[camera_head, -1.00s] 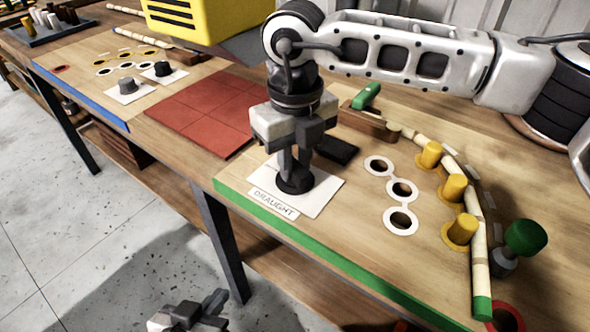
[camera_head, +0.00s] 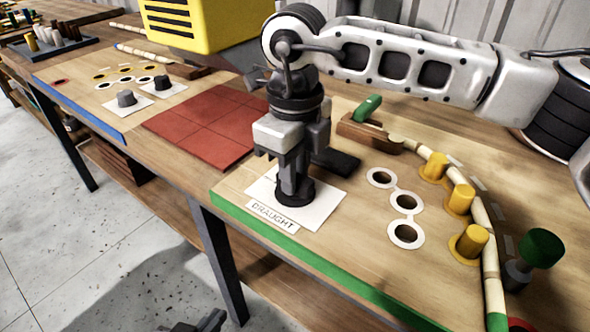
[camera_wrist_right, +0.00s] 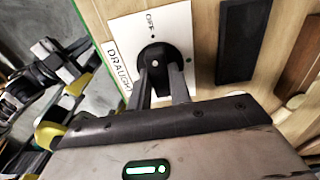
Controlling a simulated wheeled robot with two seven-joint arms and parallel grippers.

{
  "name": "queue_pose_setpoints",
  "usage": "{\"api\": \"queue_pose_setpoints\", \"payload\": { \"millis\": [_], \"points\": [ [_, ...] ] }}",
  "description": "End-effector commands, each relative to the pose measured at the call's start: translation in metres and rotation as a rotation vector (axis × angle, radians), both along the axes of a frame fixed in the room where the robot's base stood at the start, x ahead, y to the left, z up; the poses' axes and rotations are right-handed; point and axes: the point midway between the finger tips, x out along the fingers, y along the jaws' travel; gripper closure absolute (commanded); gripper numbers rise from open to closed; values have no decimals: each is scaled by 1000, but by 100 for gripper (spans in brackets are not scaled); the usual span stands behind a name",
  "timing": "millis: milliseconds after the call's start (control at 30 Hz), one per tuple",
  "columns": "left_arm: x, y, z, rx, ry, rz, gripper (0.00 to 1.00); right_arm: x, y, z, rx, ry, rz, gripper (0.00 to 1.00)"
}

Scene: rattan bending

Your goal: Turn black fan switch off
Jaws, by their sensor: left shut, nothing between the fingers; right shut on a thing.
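The black fan switch (camera_head: 295,194) is a round knob on a white plate (camera_head: 325,204) labelled DRAUGHT, at the green-edged front of the bench. My right gripper (camera_head: 294,186) points down over the knob, its fingers shut on it. In the right wrist view the knob (camera_wrist_right: 156,60) sits between the two fingertips (camera_wrist_right: 163,82). The OFF mark (camera_wrist_right: 152,20) is above the knob in that view. A green dot shows beside the knob. I cannot tell clearly where the knob's pointer aims. My left gripper (camera_head: 208,322) is only partly in view at the bottom edge, empty and away from the bench.
A black block (camera_head: 336,162) lies just behind the plate. White ringed holes (camera_head: 405,203) and yellow pegs (camera_head: 459,199) along a curved rattan pole (camera_head: 484,218) are to the right. A yellow machine (camera_head: 205,22) stands behind.

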Motion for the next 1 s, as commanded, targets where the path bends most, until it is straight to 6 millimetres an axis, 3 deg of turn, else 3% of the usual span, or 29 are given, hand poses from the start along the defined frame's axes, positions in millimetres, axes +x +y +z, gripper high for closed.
{"api": "queue_pose_setpoints", "payload": {
  "millis": [167, 200, 267, 533, 667, 767, 1000],
  "points": [
    [0, 0, 0, -1, 0, -1, 100, 1, 0, 2, 2, -4, 0, 100],
    [0, 0, 1, -1, 0, -1, 100, 1, 0, 2, 2, -4, 0, 69],
    [0, 0, 1, -1, 0, -1, 100, 1, 0, 2, 1, -3, 0, 58],
    [0, 0, 0, -1, 0, -1, 100, 0, 0, 1, 1, -2, -1, 58],
    [0, 0, 1, -1, 0, -1, 100, 1, 0, 11, 0, -3, -1, 58],
    [0, 0, 1, -1, 0, -1, 100, 1, 0, 27, 2, -5, -1, 58],
    [-1, 0, 3, -1, 3, -1, 100, 1, 1, 86, 3, -7, -1, 58]
  ]
}}
